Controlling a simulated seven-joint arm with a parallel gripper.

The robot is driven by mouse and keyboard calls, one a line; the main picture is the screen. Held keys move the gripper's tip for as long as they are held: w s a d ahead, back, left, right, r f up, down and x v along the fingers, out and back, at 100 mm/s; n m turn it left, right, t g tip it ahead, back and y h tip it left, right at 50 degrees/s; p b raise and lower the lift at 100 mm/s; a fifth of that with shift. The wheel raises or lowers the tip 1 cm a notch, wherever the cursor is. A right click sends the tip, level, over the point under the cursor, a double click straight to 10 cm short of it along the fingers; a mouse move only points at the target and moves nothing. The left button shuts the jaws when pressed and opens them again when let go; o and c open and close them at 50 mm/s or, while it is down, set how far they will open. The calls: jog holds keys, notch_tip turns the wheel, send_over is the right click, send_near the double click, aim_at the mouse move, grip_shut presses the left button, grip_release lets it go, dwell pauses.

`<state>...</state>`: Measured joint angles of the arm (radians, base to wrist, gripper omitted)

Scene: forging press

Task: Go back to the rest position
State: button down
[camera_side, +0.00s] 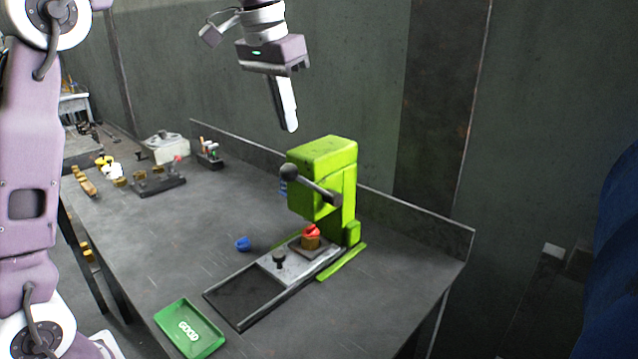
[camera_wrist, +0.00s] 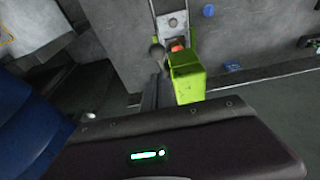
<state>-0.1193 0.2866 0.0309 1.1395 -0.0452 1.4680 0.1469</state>
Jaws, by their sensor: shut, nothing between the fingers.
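My gripper (camera_side: 288,128) is shut and empty, high above the back of the table and above the green press (camera_side: 330,152) in the side view. Its fingers point down and touch nothing. The press shows in the wrist view (camera_wrist: 187,78) beyond the dark gripper body, with its lever ball (camera_wrist: 157,51). In the side view the lever (camera_side: 308,182) slants down to the right. Under the press, a red part (camera_side: 312,230) sits on a brass-coloured piece (camera_side: 310,242) on the press plate.
A small blue part (camera_side: 243,244) lies on the table left of the press. A green tray (camera_side: 190,328) marked GOOD lies at the front. A dark rack (camera_side: 158,186) and brass pieces (camera_side: 86,184) stand at the far left. A low back wall (camera_side: 415,224) runs behind the press.

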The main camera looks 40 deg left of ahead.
jog(key=s+d+t, duration=0.1)
jog(key=s+d, duration=0.2)
jog(key=s, duration=0.9)
jog(key=s+d+f+t, duration=0.1)
jog(key=s+d+f, duration=0.1)
jog(key=s+f, duration=0.9)
jog(key=s, duration=0.4)
jog(key=shift+s+t, duration=0.15)
jog(key=shift+t, duration=0.25)
jog(key=c, duration=2.2)
grip_release()
